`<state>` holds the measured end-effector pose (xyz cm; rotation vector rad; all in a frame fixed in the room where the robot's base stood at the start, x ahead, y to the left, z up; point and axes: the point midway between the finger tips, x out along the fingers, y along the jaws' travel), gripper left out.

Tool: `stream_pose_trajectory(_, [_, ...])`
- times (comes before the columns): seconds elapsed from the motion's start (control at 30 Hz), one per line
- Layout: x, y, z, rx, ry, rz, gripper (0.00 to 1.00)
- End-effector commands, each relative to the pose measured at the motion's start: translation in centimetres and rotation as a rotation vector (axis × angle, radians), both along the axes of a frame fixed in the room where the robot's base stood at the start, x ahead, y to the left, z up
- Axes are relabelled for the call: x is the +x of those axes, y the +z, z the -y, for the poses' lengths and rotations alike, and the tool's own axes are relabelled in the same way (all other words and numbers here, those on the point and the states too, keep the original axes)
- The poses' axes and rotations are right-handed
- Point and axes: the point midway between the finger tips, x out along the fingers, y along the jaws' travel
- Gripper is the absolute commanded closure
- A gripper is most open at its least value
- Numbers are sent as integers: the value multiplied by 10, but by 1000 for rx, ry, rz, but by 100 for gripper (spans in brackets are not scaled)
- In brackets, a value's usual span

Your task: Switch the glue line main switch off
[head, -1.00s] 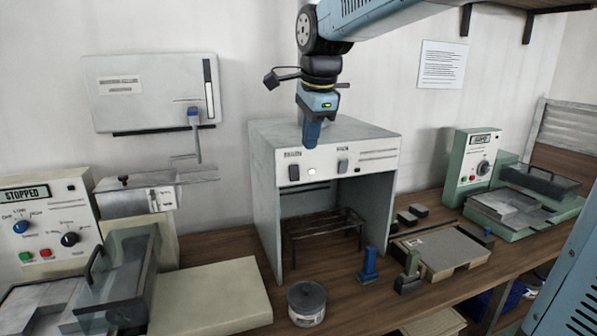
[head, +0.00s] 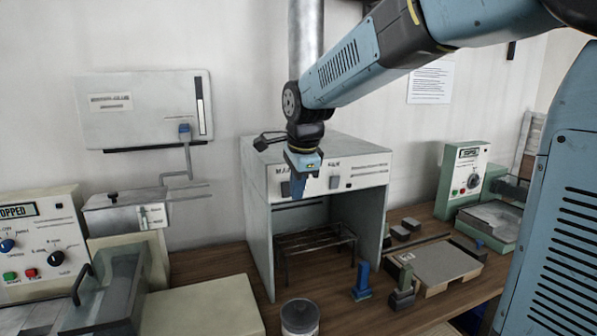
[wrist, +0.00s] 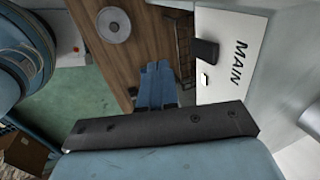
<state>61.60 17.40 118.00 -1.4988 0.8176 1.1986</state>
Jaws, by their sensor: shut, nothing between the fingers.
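The panel on the front of the grey cabinet (head: 262,215) carries a dark switch (head: 285,189) at its left. The wrist view shows this switch (wrist: 204,52) beside the word MAIN, with a small lit white lamp (wrist: 205,79) next to it. Whether it is set on or off is not clear. My gripper (head: 298,192) is shut and empty, pointing down in front of the panel. It hides the lamp in the head view. In the wrist view its blue fingers (wrist: 157,68) are beside the switch, apparently apart from it.
A second switch (head: 334,182) sits farther right on the panel. A wall box (head: 135,110) with a blue-handled lever (head: 184,130) hangs at left. Below the cabinet front stand a round tin (head: 300,318) and a blue block (head: 362,280). A green machine (head: 462,180) stands right.

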Motion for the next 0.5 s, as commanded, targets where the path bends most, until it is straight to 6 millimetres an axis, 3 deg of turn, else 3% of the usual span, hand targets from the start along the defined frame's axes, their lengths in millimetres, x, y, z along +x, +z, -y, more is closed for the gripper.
stream_pose_trajectory(0.03, [2,-9,-1,-1,0,-4,100])
stream_pose_trajectory(0.3, [31,-13,-9,0,1,0,100])
stream_pose_trajectory(0.5, [39,-14,-12,0,1,0,100])
